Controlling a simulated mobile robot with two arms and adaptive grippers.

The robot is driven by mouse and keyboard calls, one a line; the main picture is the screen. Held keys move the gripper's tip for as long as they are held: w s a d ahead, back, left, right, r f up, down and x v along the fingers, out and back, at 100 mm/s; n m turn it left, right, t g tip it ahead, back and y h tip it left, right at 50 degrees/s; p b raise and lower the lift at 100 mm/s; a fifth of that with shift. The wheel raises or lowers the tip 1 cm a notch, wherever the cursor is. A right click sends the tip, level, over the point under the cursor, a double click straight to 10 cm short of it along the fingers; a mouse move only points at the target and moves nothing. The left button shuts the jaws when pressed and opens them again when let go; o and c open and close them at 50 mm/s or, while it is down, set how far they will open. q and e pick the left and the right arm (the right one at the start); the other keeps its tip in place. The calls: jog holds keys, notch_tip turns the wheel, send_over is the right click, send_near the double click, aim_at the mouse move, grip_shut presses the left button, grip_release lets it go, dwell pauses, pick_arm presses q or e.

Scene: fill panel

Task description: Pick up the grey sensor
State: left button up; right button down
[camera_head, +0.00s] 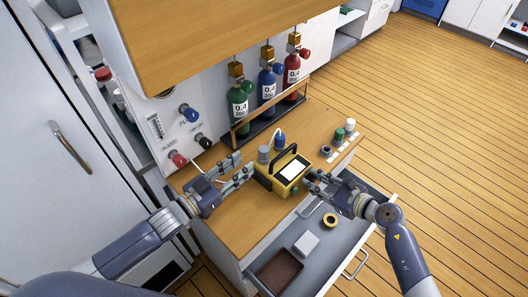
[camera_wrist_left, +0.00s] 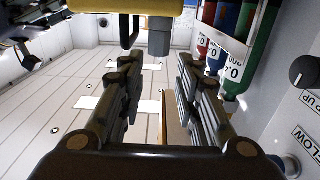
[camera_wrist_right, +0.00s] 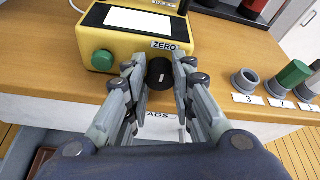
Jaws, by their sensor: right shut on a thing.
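The grey sensor (camera_head: 263,154) is a short grey cylinder at the left back corner of the yellow device (camera_head: 272,179). It also shows in the left wrist view (camera_wrist_left: 159,42), just beyond and between the fingertips. My left gripper (camera_head: 246,170) is open and empty, left of the device and a little short of the sensor. My right gripper (camera_head: 308,180) is at the right side of the device. In the right wrist view it is shut on a black knob (camera_wrist_right: 160,73) below the ZERO label. The fingers partly hide the knob.
Green (camera_head: 240,100), blue (camera_head: 267,87) and red (camera_head: 292,75) bottles stand behind a rail at the back. A small blue-capped item (camera_head: 280,140) is behind the device. Numbered holders (camera_wrist_right: 245,82) are at the right. An open drawer (camera_head: 325,240) lies in front.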

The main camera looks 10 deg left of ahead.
aim_at(260, 152)
pick_arm(q)
jog(key=x, duration=0.9)
jog(key=shift+w+d+f, duration=0.15)
jog(key=shift+w+d, duration=0.1)
jog(key=shift+d, duration=0.05)
jog(key=c, duration=0.6)
